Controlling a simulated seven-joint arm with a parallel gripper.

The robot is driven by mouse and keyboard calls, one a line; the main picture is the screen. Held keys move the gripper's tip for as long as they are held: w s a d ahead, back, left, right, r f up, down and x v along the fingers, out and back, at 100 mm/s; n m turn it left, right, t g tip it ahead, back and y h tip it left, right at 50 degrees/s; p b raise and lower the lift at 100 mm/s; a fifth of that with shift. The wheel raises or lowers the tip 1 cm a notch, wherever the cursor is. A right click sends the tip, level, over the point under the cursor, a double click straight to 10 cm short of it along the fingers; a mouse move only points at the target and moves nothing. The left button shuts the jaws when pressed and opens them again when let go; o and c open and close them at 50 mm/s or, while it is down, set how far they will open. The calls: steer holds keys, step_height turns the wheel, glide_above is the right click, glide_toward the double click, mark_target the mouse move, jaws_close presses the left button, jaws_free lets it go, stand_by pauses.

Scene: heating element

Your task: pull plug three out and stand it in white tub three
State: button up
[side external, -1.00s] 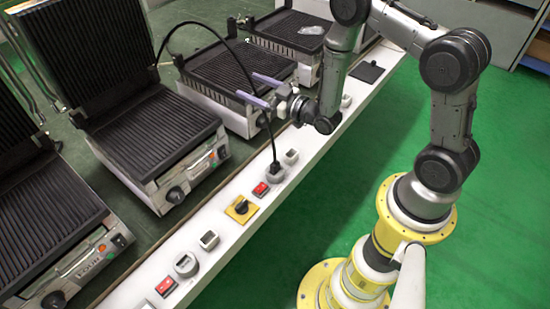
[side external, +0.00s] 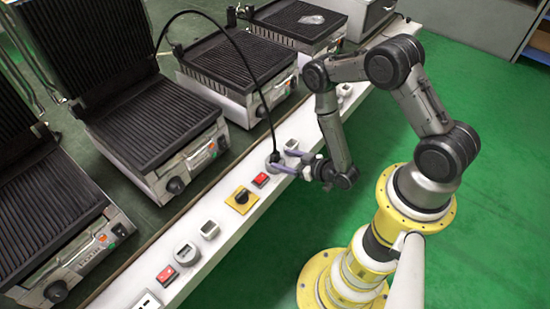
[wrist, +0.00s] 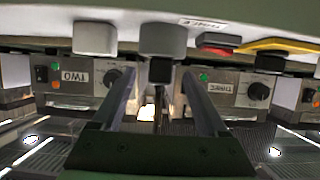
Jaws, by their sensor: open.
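The black plug (side external: 275,155) stands upright in a round socket on the white ledge, its black cable rising from the top and arching back to the left. My gripper (side external: 279,160) is open and low at the plug, with its pale purple fingers reaching in from the right. In the wrist view the dark plug (wrist: 160,70) shows between the two open fingers, below a grey block-shaped socket (wrist: 163,40). I cannot tell whether the fingers touch it. A small white tub (side external: 291,145) stands just beyond the socket; it seems to be the pale box (wrist: 95,38) in the wrist view.
Grills line the left side, including one labelled THREE (wrist: 222,87). Green floor is clear at right.

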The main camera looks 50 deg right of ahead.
steer(key=shift+x, duration=3.8)
steer(key=shift+r, duration=0.2)
jaws_close()
